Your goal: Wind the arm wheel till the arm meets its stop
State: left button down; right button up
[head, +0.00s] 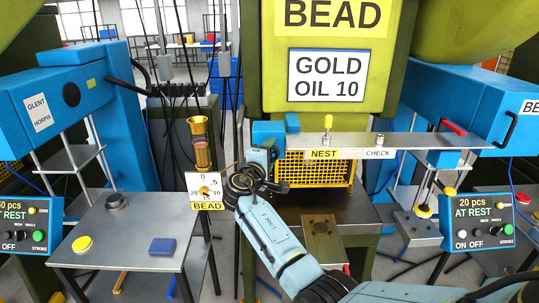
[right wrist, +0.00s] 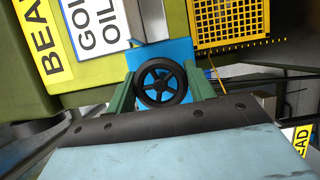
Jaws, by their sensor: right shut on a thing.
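My right gripper (head: 262,156) reaches up to this block. In the right wrist view its two green fingers (right wrist: 162,80) are shut on the wheel's rim, one on each side. In the head view my gripper hides the wheel. I cannot make out the arm's stop. My left gripper is not in view.
A dial marked BEAD (head: 205,191) stands left of my right arm, below a brass cup (head: 201,143). The NEST and CHECK plate (head: 400,142) runs right of the wheel, above a yellow mesh guard (head: 318,174). A grey table (head: 130,225) is at left.

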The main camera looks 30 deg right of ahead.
jog(key=shift+f, duration=0.1)
jog(key=o, duration=0.7)
jog(key=b+v, duration=0.2)
jog(key=v, duration=1.1)
jog(key=shift+s+a, duration=0.1)
jog(key=shift+s, duration=0.1)
